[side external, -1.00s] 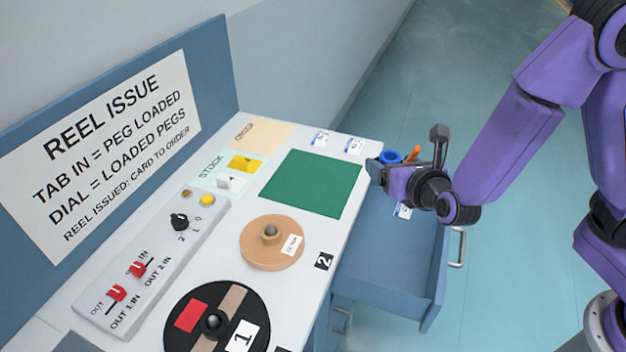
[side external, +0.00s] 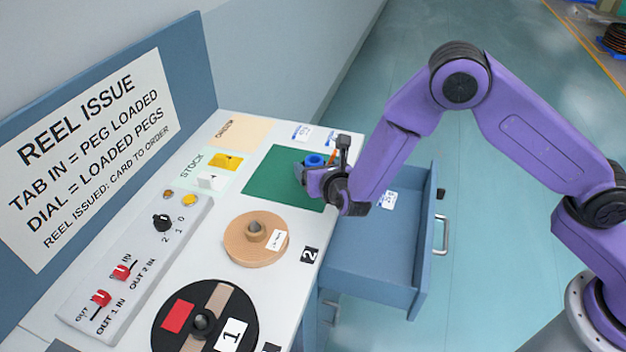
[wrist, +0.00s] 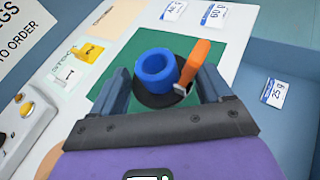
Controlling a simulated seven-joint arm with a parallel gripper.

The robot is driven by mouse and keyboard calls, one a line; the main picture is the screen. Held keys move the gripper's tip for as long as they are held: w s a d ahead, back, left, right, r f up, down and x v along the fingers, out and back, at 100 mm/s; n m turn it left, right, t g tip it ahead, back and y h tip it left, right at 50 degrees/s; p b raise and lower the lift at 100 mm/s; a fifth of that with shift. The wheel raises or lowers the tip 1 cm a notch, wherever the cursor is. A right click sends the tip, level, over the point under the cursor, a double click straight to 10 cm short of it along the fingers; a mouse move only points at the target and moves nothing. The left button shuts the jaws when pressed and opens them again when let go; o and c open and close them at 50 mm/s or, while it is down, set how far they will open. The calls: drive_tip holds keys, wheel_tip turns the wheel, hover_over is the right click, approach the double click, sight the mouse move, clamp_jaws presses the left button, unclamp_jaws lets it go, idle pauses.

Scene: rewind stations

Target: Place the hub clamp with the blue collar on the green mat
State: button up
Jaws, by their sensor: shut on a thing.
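The hub clamp is a dark round base with a blue collar (wrist: 156,70) and an orange lever (wrist: 199,63). In the wrist view it sits between the fingers of my gripper (wrist: 160,92), which is shut on it. In the side view the blue collar (side external: 313,160) shows at the tip of my gripper (side external: 309,173), over the right part of the green mat (side external: 268,184). The mat also shows behind the clamp in the wrist view (wrist: 127,57). I cannot tell whether the clamp touches the mat.
An open blue drawer (side external: 372,262) juts out right of the bench. A wooden reel (side external: 245,250) and a black reel (side external: 172,335) lie nearer on the bench. A switch box (side external: 135,270) and stock cards (side external: 212,175) are left of the mat.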

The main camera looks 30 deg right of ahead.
drive_tip(key=shift+w+a+f, duration=0.25)
drive_tip(key=shift+w+f, duration=0.3)
drive_tip(key=shift+f, duration=1.65)
drive_tip(key=shift+f, duration=0.45)
